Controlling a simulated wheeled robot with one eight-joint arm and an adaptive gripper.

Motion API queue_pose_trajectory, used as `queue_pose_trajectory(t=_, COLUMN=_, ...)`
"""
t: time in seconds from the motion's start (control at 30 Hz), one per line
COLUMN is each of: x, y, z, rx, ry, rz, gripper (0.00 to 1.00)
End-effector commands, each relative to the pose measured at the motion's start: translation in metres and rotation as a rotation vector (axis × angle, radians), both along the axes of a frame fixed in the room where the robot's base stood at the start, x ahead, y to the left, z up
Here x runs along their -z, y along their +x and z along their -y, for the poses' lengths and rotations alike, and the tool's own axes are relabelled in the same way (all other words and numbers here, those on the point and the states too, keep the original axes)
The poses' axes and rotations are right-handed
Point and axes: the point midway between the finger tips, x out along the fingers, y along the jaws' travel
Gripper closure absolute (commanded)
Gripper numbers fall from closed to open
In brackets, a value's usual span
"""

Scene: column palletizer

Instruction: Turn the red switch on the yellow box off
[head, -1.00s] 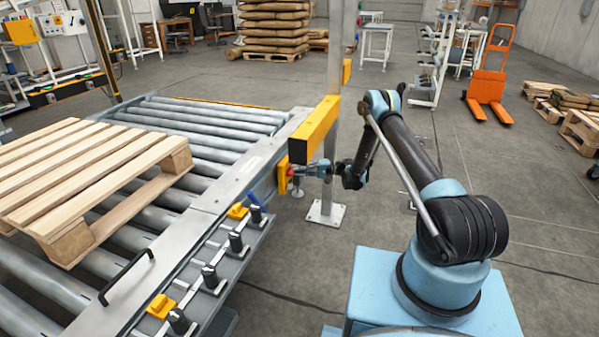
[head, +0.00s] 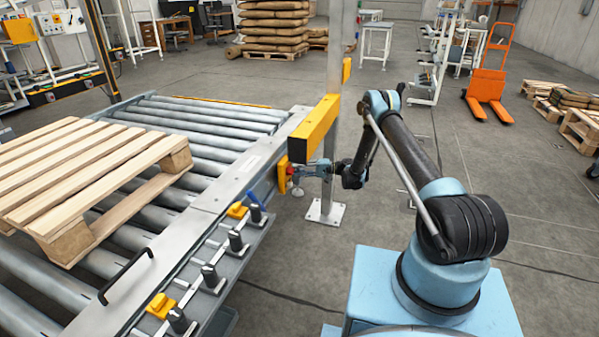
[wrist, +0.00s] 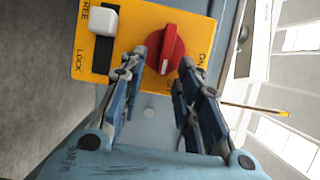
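The yellow box (wrist: 115,62) fills the upper middle of the wrist view. It bears a red rotary switch (wrist: 170,45), whose raised grip runs nearly upright in the picture, leaning a little right at the top. The lettering "ON" shows to its right; any "OFF" mark is hidden. My gripper (wrist: 163,62) is open, one fingertip on each side of the switch's lower part. I cannot tell whether they touch it. In the head view the yellow box (head: 282,177) is on the conveyor's side, the red switch (head: 290,171) facing my gripper (head: 297,173).
A white knob (wrist: 103,20) in a black slot marked FREE and LOCK is left of the switch. A yellow beam (head: 315,128) on a grey post (head: 334,60) stands just above my wrist. A wooden pallet (head: 80,175) lies on the roller conveyor (head: 200,212).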

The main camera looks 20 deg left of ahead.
Motion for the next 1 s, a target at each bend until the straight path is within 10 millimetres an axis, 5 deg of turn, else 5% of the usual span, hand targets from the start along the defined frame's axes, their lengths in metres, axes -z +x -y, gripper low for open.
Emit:
queue_pose_trajectory(t=0.17, x=0.000, y=0.004, z=0.012, rx=0.002, ry=0.000, rz=0.000, gripper=0.70)
queue_pose_trajectory(t=0.7, x=0.002, y=0.033, z=0.099, rx=0.002, ry=0.000, rz=-0.001, gripper=0.70)
queue_pose_trajectory(t=1.0, x=0.002, y=0.038, z=0.114, rx=0.001, ry=0.000, rz=-0.001, gripper=0.70)
